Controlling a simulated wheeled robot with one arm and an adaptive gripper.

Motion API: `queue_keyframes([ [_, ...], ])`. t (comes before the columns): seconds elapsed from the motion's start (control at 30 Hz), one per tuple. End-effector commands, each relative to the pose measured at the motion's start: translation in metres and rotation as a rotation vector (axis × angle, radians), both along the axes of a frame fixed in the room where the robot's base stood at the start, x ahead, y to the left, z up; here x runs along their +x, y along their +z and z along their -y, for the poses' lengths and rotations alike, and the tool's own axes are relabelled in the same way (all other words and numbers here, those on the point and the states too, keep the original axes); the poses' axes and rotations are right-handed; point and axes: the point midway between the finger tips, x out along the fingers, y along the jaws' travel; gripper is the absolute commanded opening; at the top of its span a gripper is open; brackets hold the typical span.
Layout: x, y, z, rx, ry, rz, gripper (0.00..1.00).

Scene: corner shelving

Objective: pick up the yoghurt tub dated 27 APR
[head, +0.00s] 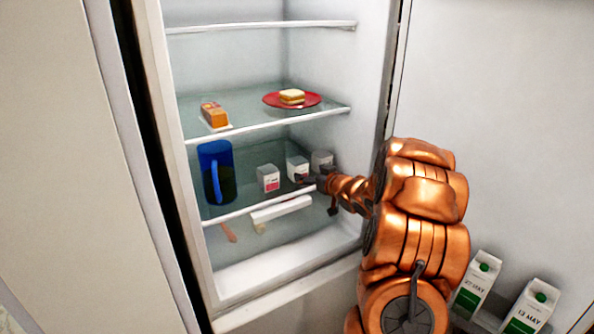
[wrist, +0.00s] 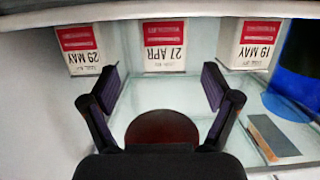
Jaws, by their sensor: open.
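The wrist view is upside down. The yoghurt tub dated 27 APR (wrist: 165,46), white with a red label, is the middle of three tubs on the fridge shelf. In the head view the middle tub (head: 297,168) is partly behind my gripper. No contact is visible.
A blue jug (head: 215,172) stands left of the tubs. The shelf above holds a red plate (head: 272,99) with food and a cake block (head: 214,115). A long white item (head: 281,209) lies below. Cartons (head: 474,285) stand in the door at lower right.

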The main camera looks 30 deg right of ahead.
Motion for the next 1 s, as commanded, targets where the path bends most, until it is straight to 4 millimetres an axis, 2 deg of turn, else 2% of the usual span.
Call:
queue_keyframes([
  [0.2, 0.017, -0.002, 0.000, 0.000, 0.001, 0.001, 0.88],
  [0.53, 0.033, -0.006, -0.001, 0.002, 0.002, -0.002, 0.88],
  [0.83, 0.064, -0.013, -0.002, 0.001, 0.001, -0.003, 0.88],
  [1.0, 0.074, -0.015, -0.001, 0.000, 0.000, -0.002, 0.88],
])
